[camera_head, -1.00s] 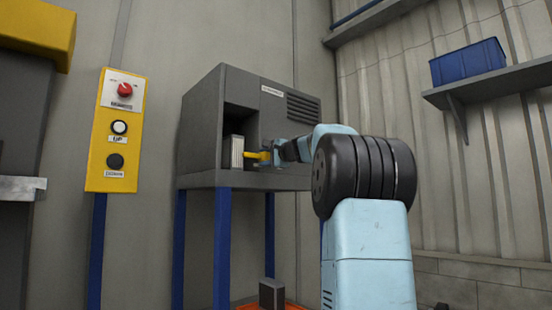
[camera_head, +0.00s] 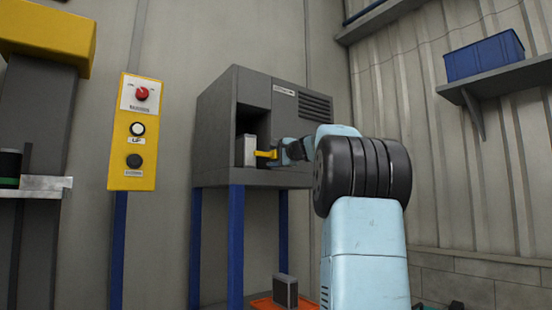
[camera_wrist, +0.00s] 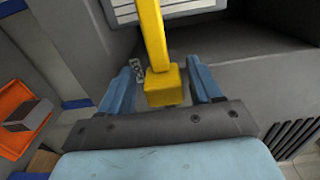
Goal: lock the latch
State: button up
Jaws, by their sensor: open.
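The latch is a yellow lever (camera_head: 265,154) at the opening of the grey cabinet (camera_head: 215,125). In the wrist view the yellow lever (camera_wrist: 152,45) runs down from a light ribbed block and ends in a thicker yellow block between my fingers. My gripper (camera_wrist: 163,85) is open, with one blue finger on each side of the lever's end; a gap shows on both sides. In the head view my gripper (camera_head: 282,151) is at the cabinet front, partly hidden by my arm. The light block (camera_head: 247,151) sits in the cabinet's dark recess.
A yellow control panel (camera_head: 133,133) with a red knob and buttons stands left of the cabinet. A blue bin (camera_head: 485,55) is on a wall shelf at right. An orange tray (camera_head: 262,302) with a grey block (camera_head: 286,291) is below the cabinet.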

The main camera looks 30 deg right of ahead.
jog(key=shift+s, duration=0.1)
jog(key=shift+s+d, duration=0.1)
jog(key=shift+s, duration=0.3)
jog(key=s, duration=1.2)
jog(key=shift+s+d, duration=0.25)
jog(key=shift+s, duration=0.15)
